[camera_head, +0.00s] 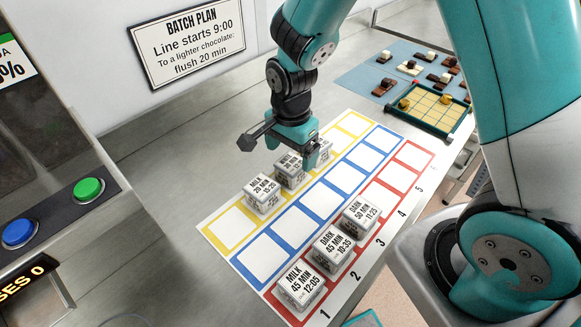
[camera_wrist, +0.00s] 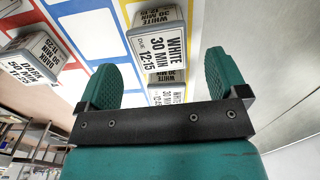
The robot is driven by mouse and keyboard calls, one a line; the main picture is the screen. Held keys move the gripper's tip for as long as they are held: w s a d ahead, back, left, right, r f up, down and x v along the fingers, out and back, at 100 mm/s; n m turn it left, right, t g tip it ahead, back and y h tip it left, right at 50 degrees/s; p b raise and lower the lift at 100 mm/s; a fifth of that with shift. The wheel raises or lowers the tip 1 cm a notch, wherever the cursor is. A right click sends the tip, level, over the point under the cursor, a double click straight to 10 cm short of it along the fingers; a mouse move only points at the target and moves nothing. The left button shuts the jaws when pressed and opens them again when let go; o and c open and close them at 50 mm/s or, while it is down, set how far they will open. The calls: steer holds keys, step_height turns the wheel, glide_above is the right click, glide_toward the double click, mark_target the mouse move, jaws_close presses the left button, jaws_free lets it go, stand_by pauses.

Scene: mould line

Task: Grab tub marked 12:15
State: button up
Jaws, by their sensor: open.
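A white tub whose label reads WHITE, 30 MIN, DUE 12:15 (camera_wrist: 157,48) shows in the wrist view, between and beyond the fingertips of my gripper (camera_wrist: 152,60). A second tub (camera_wrist: 166,92) shows lower between the fingers, its label partly hidden by my gripper. In the head view my gripper (camera_head: 304,148) is above the yellow row. A tub marked WHITE (camera_head: 290,171) stands just below it, its time only partly legible. Another tub (camera_head: 324,154) there is partly covered by my gripper. My gripper is open, with no tub clasped.
In the yellow row a MILK 15:25 tub (camera_head: 263,193) stands close by. The red row holds tubs marked MILK 12:05 (camera_head: 297,287), DARK 10:35 (camera_head: 333,246) and DARK 17:25 (camera_head: 361,213). The blue row is empty. A tray (camera_head: 441,121) and a blue mat (camera_head: 362,77) with chocolates lie behind.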

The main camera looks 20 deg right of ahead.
steer(key=shift+f+p, duration=0.8)
steer(key=shift+f, duration=2.1)
steer(key=c, duration=1.1)
steer(key=shift+o, duration=0.2)
steer(key=shift+r, duration=0.1)
step_height(320, 180, up, 19)
steer(key=b, duration=0.2)
step_height(320, 180, up, 8)
steer(key=p, duration=0.7)
glide_above(291, 162)
steer(key=shift+s, duration=0.1)
